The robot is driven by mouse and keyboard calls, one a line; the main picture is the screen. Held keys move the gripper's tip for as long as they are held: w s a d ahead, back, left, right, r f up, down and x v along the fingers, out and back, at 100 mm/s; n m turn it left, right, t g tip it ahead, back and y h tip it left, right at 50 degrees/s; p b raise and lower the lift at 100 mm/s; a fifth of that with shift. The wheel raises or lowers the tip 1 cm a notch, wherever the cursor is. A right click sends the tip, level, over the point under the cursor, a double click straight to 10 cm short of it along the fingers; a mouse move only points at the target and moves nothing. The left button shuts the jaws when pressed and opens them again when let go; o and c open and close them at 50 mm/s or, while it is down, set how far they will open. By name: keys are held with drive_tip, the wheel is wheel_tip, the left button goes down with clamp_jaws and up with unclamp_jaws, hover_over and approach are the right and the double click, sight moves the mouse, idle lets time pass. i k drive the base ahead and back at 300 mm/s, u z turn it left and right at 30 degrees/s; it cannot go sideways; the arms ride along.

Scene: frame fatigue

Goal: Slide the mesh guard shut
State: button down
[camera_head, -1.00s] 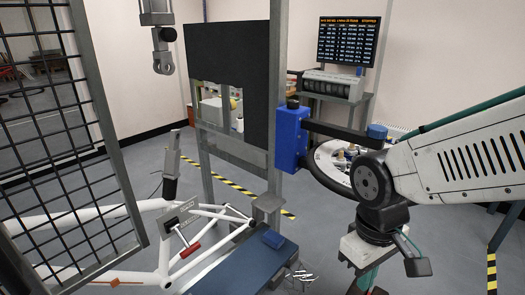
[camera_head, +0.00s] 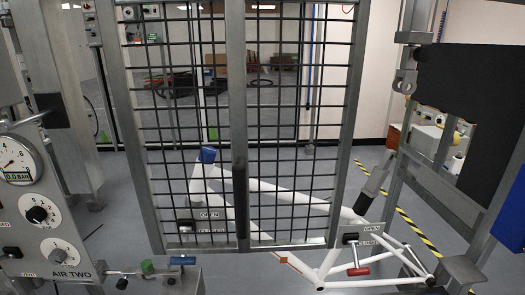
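The mesh guard (camera_head: 343,120), a grey metal frame with dark wire mesh, hangs upright in the middle of the head view. A dark vertical handle (camera_head: 241,202) sits low on its middle bar. A white bicycle frame (camera_head: 290,190) stands behind the mesh, and its lower right part shows past the guard's right edge. My gripper is not in this view.
At the left, a panel carries a pressure gauge (camera_head: 17,160) and dials marked AIR. A blue-handled valve (camera_head: 182,261) is at the bottom. A grey post and black panel (camera_head: 455,95) stand at the right. Yellow-black tape (camera_head: 415,230) marks the floor behind.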

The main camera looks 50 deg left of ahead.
sight(110, 18)
drive_tip(key=u, duration=2.95)
drive_tip(key=k, duration=0.2)
drive_tip(key=z, duration=0.7)
